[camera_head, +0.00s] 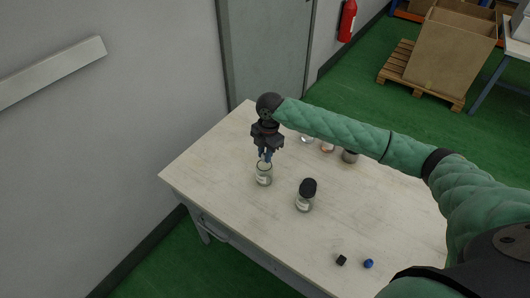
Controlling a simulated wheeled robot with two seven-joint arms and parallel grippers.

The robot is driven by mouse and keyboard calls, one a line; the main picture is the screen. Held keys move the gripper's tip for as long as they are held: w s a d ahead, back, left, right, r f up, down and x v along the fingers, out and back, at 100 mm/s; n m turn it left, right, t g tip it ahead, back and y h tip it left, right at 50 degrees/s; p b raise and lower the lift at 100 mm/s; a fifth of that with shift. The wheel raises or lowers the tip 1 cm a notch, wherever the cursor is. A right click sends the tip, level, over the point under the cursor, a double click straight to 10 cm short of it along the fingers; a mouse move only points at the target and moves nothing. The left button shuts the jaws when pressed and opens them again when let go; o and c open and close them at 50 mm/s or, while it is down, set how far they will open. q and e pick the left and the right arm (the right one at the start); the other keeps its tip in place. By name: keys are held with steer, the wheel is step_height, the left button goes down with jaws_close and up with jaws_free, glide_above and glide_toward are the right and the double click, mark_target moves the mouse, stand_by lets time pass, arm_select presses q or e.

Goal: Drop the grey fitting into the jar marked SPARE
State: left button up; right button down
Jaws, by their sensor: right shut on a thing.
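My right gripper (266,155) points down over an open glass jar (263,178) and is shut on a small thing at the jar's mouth. This thing is mostly hidden and too small to make out clearly; it may be the grey fitting. The jar stands upright with a pale label too small to read, so I cannot tell whether it says SPARE. A second jar (305,203) with a black top stands to its right. My left gripper is not in view.
The pale table (230,180) carries a small black piece (341,260) and a blue piece (368,263) at its front right. Several more containers, one of them dark grey (349,156), stand partly behind my right arm. The table's left part is clear.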

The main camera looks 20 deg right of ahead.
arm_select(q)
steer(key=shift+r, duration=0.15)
arm_select(e)
steer(key=shift+f, duration=0.1)
steer(key=c, duration=1.2)
jaws_free()
steer(key=shift+o, duration=0.2)
steer(key=shift+r+p, duration=1.4)
steer(key=shift+r, duration=0.25)
steer(key=shift+r+p, duration=1.2)
steer(key=shift+r, duration=0.25)
steer(key=shift+r+p, duration=1.15)
steer(key=shift+r, duration=0.35)
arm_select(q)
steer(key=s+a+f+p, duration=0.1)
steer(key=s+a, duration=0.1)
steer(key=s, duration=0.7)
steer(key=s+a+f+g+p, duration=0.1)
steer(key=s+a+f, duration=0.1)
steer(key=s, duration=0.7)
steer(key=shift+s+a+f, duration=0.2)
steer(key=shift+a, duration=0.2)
arm_select(e)
steer(key=shift+r, duration=1.45)
